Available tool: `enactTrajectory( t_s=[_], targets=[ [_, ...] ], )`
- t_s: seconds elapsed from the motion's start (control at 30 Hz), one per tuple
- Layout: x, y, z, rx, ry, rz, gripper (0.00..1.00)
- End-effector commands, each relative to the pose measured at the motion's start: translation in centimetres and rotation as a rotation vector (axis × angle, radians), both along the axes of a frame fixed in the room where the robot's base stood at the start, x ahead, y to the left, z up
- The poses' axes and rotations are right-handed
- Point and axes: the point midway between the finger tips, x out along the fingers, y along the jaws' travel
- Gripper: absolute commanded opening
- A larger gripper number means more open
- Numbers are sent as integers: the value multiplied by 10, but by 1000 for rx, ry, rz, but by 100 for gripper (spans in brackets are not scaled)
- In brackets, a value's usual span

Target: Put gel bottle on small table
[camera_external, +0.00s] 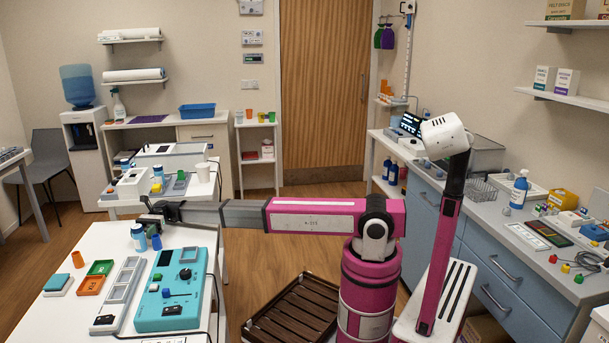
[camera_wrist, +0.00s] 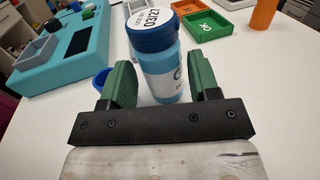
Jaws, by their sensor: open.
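A blue bottle with a dark blue lid and a white label stands on the white table (camera_external: 92,243). It shows in the external view (camera_external: 139,241) and in the wrist view (camera_wrist: 162,80). I cannot tell whether it is the gel bottle. My gripper (camera_external: 150,216) is at this bottle; in the wrist view its green fingers (camera_wrist: 164,88) are open, one on each side of it. Contact is not clear. A pump bottle with a blue label (camera_external: 519,190) stands on the right counter. Which table is the small one is not clear.
A teal device (camera_external: 172,290), a grey tray (camera_external: 120,292), a green tray (camera_external: 100,267) and orange containers (camera_external: 90,286) share the white table. A small blue object (camera_external: 156,242) stands close beside the bottle. A brown slatted crate (camera_external: 296,312) lies on the floor.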

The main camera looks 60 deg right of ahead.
Motion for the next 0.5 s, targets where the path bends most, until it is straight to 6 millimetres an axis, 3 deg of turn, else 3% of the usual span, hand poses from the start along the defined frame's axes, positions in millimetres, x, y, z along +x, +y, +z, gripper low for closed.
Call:
enactTrajectory(
  t_s=[0.1, 0.43, 0.5],
  targets=[
    [14, -20, 0, 0, 0, -3, 56],
    [11, -18, 60, 0, -2, 0, 56],
    [11, -18, 67, 0, -1, 0, 73]
  ],
)
